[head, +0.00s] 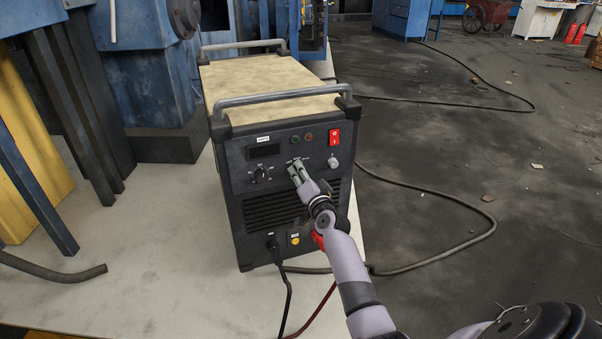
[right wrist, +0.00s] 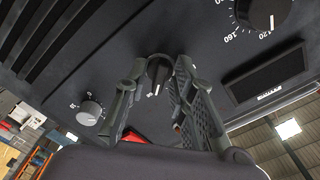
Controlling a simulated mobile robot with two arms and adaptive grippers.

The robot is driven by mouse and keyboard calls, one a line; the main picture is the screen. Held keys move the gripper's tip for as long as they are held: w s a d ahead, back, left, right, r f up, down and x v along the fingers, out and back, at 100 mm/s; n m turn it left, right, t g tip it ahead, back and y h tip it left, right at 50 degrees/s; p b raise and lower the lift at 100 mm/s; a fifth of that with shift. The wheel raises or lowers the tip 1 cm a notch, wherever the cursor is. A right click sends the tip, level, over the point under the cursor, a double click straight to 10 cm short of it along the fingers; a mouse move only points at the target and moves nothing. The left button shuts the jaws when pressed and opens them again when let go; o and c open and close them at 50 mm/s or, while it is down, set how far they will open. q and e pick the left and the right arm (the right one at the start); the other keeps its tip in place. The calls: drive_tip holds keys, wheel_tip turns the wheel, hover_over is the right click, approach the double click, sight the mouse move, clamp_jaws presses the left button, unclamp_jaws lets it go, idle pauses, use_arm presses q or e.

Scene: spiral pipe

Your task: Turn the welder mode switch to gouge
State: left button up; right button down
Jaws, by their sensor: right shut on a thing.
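The welder (head: 234,180) is a dark box with a worn tan top, and its front panel faces me. The mode switch (right wrist: 157,72) is a black knob with a light pointer mark, in the middle of the panel. My right gripper (head: 295,170) reaches the panel from the lower right and is shut on this switch. In the right wrist view its two fingers (right wrist: 154,88) stand on either side of the knob. In the head view the fingers hide the switch, and its mode labels are too small to read. My left gripper is not in view.
A numbered dial (head: 262,174) and a dark display (head: 264,152) lie left of the gripper. A red power switch (head: 334,137) and a pale knob (head: 333,162) lie right. Handles (head: 285,95) cross the welder's top. Cables run below and across the floor.

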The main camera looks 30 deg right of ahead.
drive_tip(key=shift+f, duration=0.1)
idle(0.3)
drive_tip(key=c, duration=1.7)
unclamp_jaws()
drive_tip(key=shift+s, duration=0.1)
drive_tip(key=v, duration=1.1)
drive_tip(key=shift+s, duration=0.4)
